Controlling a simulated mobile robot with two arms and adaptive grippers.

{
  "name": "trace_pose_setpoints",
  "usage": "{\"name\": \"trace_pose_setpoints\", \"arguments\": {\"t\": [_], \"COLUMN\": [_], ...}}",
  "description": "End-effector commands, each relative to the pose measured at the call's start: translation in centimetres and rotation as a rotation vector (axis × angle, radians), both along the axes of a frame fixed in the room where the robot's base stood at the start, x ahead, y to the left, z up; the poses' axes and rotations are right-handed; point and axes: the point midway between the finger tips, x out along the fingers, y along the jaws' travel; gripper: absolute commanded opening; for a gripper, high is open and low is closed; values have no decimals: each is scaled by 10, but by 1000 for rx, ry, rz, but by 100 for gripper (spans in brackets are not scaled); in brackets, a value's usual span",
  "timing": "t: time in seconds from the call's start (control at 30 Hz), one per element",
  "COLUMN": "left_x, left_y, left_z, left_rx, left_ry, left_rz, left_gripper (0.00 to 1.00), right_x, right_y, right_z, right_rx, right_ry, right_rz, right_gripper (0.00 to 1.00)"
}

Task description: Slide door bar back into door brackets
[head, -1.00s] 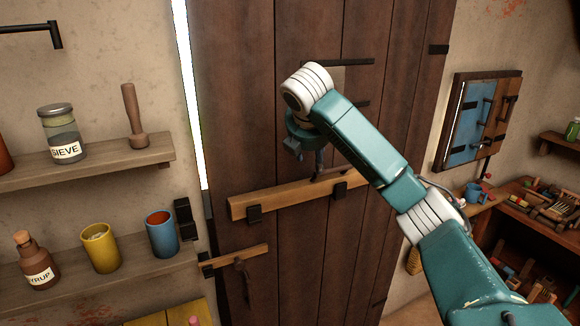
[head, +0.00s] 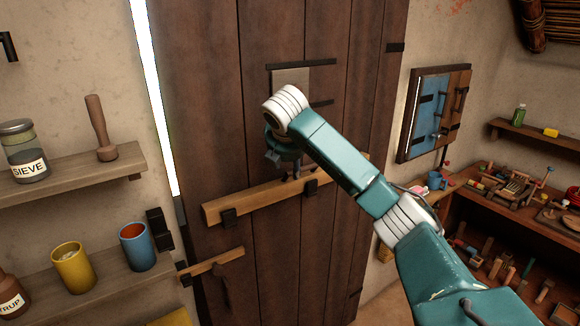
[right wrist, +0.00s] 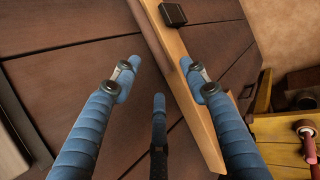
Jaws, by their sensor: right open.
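The door bar (head: 250,202) is a light wooden plank lying across the dark plank door (head: 280,240), tilted up to the right in the head view. In the right wrist view my right gripper (right wrist: 163,78) is open, with one fingertip over the bar (right wrist: 165,48). My arm hides part of the bar's right end.
A smaller wooden latch bar (head: 212,263) is below, at the door's left edge. Shelves with a jar (head: 24,155), a yellow cup (head: 72,267) and a blue cup (head: 137,246) are at left. A cluttered workbench (head: 450,215) is at right.

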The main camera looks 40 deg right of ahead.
Motion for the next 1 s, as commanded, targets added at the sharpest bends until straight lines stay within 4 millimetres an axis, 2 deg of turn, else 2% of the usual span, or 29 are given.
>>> {"name": "trace_pose_setpoints", "arguments": {"t": [0.1, 0.4, 0.77, 1.0], "left_x": [2, 2, 2, 2], "left_y": [2, -10, -14, -11], "left_z": [12, 23, 23, 23], "left_rx": [2, -11, -16, -12], "left_ry": [-1, -2, -3, -3], "left_rz": [1, 3, 0, -2], "left_gripper": [0, 0, 0, 0], "right_x": [9, 26, 28, 28], "right_y": [-10, -24, -26, -26], "right_z": [-15, -42, -47, -46], "right_rx": [1, 1, 0, 0], "right_ry": [6, 2, 0, 0], "right_rz": [-3, -1, 0, 0], "right_gripper": [44, 44, 44, 0]}}
